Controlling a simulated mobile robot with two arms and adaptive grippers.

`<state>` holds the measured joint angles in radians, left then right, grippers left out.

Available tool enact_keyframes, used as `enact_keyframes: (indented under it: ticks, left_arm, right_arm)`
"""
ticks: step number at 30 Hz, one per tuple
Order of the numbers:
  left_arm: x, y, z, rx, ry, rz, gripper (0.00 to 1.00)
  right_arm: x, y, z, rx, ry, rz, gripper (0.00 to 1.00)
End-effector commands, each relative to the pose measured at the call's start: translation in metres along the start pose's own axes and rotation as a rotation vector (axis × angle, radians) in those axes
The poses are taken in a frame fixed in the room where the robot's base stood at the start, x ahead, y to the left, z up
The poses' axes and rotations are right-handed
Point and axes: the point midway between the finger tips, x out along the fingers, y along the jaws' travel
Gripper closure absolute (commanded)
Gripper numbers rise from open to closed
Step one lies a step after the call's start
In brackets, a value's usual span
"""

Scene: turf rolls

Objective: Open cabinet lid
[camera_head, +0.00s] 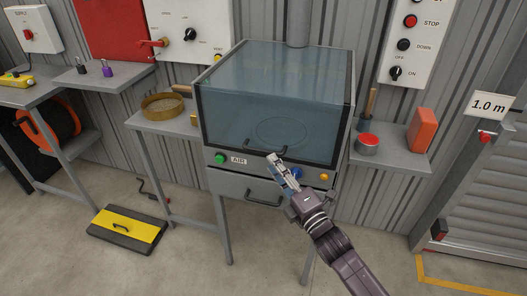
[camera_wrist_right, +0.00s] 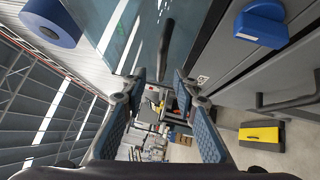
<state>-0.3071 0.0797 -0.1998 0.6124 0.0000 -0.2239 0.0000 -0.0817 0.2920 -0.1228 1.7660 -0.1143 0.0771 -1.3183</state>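The cabinet (camera_head: 275,105) has a tinted see-through lid with a dark frame, and the lid is down. A dark handle bar (camera_head: 284,150) shows at the lid's lower front edge, partly hidden by my gripper. My right gripper (camera_head: 272,160) is at this edge, close to the handle. In the right wrist view, the handle (camera_wrist_right: 165,48) runs between the two spread fingertips of my right gripper (camera_wrist_right: 158,80). The fingers are apart, and I cannot tell whether either touches the bar. My left gripper is not in view.
Below the lid are a green button (camera_head: 220,158), a blue knob (camera_head: 297,173) and a drawer handle (camera_head: 262,200). Side shelves hold a sieve (camera_head: 162,106), a red tin (camera_head: 367,144) and an orange block (camera_head: 421,130). A yellow-black case (camera_head: 127,229) lies on the floor.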

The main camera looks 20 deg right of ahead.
Motion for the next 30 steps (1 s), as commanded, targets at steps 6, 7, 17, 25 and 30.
enact_keyframes:
  ticks: [6,7,17,25,30]
  left_arm:
    - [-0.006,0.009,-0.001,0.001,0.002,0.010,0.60]
    - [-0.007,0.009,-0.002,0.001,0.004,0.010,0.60]
    - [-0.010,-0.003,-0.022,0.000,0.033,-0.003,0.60]
    - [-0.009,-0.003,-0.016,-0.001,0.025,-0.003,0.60]
    - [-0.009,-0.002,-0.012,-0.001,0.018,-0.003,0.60]
  right_arm:
    - [0.035,0.001,0.000,0.002,-0.001,0.000,0.73]
    - [0.040,0.001,0.000,0.003,-0.001,0.000,0.73]
    - [0.070,-0.001,0.000,0.004,-0.001,-0.003,0.73]
    - [0.070,-0.002,0.000,0.004,0.000,-0.004,0.74]
    - [0.070,-0.002,0.000,0.004,0.000,-0.004,0.93]
